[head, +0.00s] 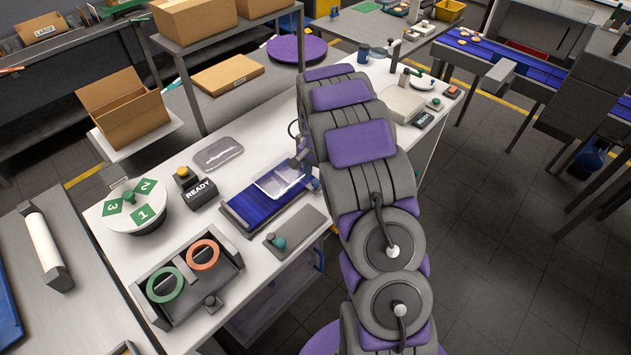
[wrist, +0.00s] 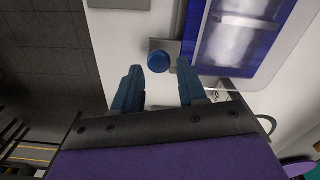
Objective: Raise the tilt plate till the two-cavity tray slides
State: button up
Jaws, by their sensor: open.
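The tilt plate (head: 244,209) is a flat blue-topped slab on the white table in the head view. It looks level, and its edge also shows in the wrist view (wrist: 197,18). The clear two-cavity tray (head: 268,184) lies over its right part; its cavities fill the upper right of the wrist view (wrist: 238,38). A round blue knob (wrist: 159,62) sits on a grey tab beside the plate. My gripper (wrist: 158,67) is open, its two blue fingers apart, with the knob between or just beyond their tips. Contact cannot be told. My arm partly hides this area in the head view.
A grey plate with a teal knob (head: 278,242) lies in front of the tilt plate. A READY sign (head: 200,194), a clear lid-like piece (head: 218,153) and a numbered round disc (head: 130,206) stand to the left. A box with green and orange rings (head: 190,285) is at the front.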

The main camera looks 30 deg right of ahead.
aim_at(316, 181)
jog(key=shift+f, duration=1.65)
grip_shut()
